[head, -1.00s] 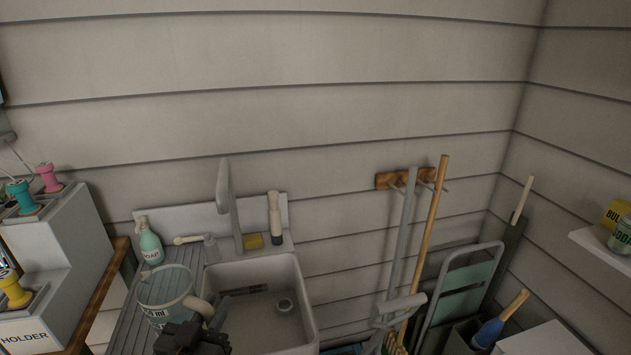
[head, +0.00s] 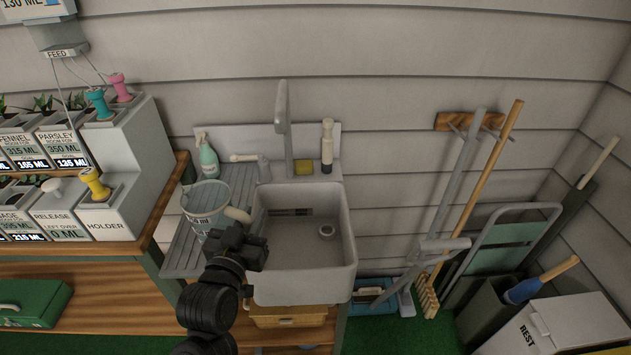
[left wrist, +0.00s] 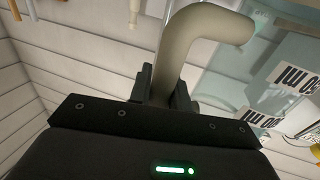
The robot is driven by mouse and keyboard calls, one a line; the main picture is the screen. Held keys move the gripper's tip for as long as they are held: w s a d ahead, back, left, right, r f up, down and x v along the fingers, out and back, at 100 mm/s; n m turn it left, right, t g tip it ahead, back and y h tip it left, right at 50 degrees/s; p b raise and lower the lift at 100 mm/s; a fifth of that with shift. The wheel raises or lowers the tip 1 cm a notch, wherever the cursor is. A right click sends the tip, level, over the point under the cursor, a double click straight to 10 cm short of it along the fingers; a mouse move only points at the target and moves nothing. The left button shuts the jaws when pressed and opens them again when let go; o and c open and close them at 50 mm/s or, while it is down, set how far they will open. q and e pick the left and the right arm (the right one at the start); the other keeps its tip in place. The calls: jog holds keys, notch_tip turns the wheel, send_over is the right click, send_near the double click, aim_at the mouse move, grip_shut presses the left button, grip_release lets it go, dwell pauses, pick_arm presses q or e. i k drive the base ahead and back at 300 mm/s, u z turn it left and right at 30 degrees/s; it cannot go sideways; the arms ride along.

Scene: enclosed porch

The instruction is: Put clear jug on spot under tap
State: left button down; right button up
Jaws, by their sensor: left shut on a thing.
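The clear jug (head: 205,202) has a bluish rim, printed marks and a beige handle (head: 238,214). In the head view it is upright at the sink's left, over the ribbed drainboard (head: 183,250); I cannot tell if it touches it. My left gripper (head: 240,236) is shut on the jug's handle. In the left wrist view the handle (left wrist: 190,45) rises from between the fingers (left wrist: 163,88), with the jug body (left wrist: 270,70) to the right. The grey tap (head: 283,125) stands behind the sink basin (head: 305,260). My right gripper is not in view.
A plant bench with a white holder block (head: 125,150) is at the left. The basin is largely empty.

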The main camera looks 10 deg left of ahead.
aim_at(294, 266)
jog(key=z, duration=0.5)
jog(key=k, duration=0.75)
jog(key=z, duration=3.25)
jog(key=i, duration=1)
